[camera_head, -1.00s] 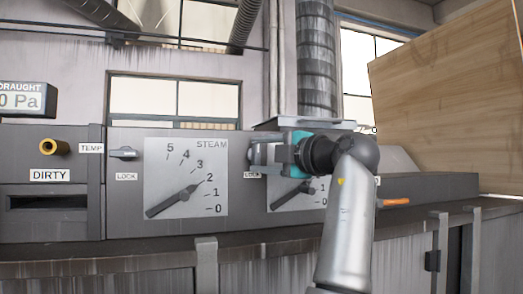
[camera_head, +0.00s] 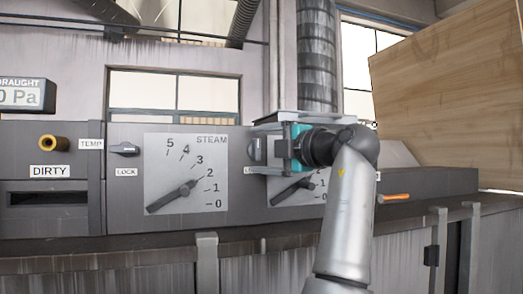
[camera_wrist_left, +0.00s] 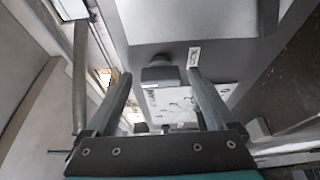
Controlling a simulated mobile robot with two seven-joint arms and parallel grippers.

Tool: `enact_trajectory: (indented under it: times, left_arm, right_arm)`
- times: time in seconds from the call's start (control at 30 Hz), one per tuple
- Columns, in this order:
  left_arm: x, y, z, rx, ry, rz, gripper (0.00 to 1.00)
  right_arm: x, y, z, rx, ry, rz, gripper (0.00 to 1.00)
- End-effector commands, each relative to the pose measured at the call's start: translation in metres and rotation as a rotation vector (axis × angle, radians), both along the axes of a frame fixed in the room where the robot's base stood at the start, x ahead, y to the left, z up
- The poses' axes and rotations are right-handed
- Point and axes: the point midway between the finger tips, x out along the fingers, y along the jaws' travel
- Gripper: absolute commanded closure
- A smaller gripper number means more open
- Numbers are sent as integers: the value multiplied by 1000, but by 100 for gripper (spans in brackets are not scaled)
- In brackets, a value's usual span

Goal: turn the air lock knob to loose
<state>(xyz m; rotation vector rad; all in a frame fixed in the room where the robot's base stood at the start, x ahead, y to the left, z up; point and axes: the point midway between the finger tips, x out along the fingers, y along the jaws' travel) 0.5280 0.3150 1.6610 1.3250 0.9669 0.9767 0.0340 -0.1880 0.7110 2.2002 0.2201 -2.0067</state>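A dark knob (camera_head: 256,149) stands upright on the grey panel, right of the STEAM dial. It also shows in the wrist view (camera_wrist_left: 160,73), with a LOCK label (camera_wrist_left: 194,56) beside it. My left gripper (camera_head: 266,149) is open in front of this knob, one finger above it and one below. In the wrist view the fingertips (camera_wrist_left: 159,73) stand wide apart on either side of it, with a gap to each. The gripper hides most of the label in the head view. No air lock name can be read. My right gripper is not in view.
Another knob (camera_head: 124,149) with a LOCK label lies sideways at left. The STEAM dial (camera_head: 186,173) and a second dial (camera_head: 291,192), partly covered by my arm, are on the panel. A flat metal plate (camera_head: 305,119) is just above my gripper. A wooden board (camera_head: 450,100) stands at right.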

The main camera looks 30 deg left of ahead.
Motion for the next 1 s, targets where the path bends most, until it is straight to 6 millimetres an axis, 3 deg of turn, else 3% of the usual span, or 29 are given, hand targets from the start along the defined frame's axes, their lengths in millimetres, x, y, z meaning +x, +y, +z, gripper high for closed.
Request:
enact_trajectory:
  times: [0.23, 0.37, 0.8, 1.0]
  left_arm:
    - [0, -1, -1, 0, 2, 0, 10]
    - [-3, -11, -1, 1, 2, -2, 10]
    - [-34, -105, -1, 2, 2, -2, 10]
    - [-44, -134, 1, 3, 0, 0, 10]
  right_arm:
    - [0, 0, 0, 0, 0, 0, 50]
    - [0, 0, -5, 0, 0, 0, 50]
    - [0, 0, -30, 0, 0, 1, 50]
    - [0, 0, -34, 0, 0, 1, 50]
